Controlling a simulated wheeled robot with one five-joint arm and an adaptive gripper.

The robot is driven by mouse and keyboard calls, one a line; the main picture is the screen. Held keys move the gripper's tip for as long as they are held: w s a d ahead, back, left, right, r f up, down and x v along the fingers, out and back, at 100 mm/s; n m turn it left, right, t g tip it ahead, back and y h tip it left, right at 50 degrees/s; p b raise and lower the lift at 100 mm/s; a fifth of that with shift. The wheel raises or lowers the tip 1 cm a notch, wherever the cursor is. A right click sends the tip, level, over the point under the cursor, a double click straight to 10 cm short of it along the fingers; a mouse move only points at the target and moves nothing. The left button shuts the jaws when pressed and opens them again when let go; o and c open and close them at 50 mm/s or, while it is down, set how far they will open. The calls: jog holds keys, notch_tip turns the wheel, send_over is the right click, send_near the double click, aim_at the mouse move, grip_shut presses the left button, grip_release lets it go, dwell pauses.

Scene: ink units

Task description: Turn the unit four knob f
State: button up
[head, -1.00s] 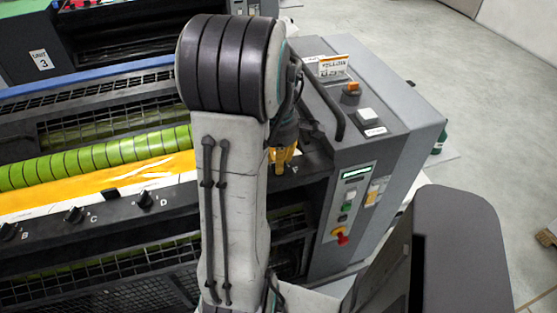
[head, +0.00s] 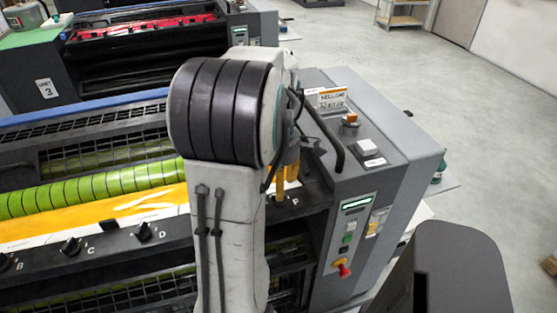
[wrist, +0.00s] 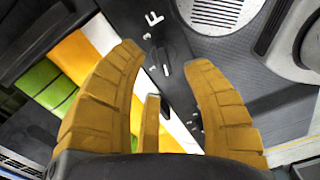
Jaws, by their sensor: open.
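The yellow unit's dark knob rail (head: 112,248) carries a row of small black knobs with white letters; B, C, D and F can be read. The letter F stands at the rail's right end. Knob F (wrist: 159,60) shows in the wrist view as a dark shape with white marks, just below its letter and between my fingertips; its exact outline is hard to tell. My gripper (wrist: 165,57) is open, its yellow fingers spread on either side of the knob's spot. In the head view my gripper (head: 286,187) is partly behind my arm and hides knob F.
A dark curved handle (head: 330,143) rises close to my gripper. Green and yellow rollers (head: 100,190) lie left. Open floor lies right.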

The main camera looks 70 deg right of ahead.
notch_tip(320, 180, up, 8)
dwell(0.5)
dwell(0.6)
jog(key=f+m, duration=0.1)
jog(key=m, duration=0.4)
jog(key=f+m, duration=0.2)
jog(key=m, duration=0.4)
jog(key=a+f+m, duration=0.1)
jog(key=f+m, duration=0.1)
jog(key=m, duration=0.3)
jog(key=shift+f+m+h, duration=0.1)
jog(key=shift+m+h, duration=0.3)
jog(key=shift+m, duration=0.8)
jog(key=w+a, duration=0.1)
jog(key=w+a+f, duration=0.1)
jog(key=a, duration=0.3)
jog(key=shift+w+f, duration=0.15)
jog(key=shift+w, duration=0.25)
jog(key=w+a+n+t, duration=0.1)
jog(key=w+a+n, duration=0.2)
jog(key=a, duration=0.6)
jog(key=w+a+r+n+t, duration=0.1)
jog(key=w+a+n, duration=0.2)
jog(key=a+n, duration=0.3)
jog(key=w+a+r+n+t, duration=0.1)
jog(key=w+a+n, duration=0.3)
jog(key=a, duration=0.8)
jog(key=shift+n+t+y, duration=0.4)
jog(key=shift+n, duration=0.1)
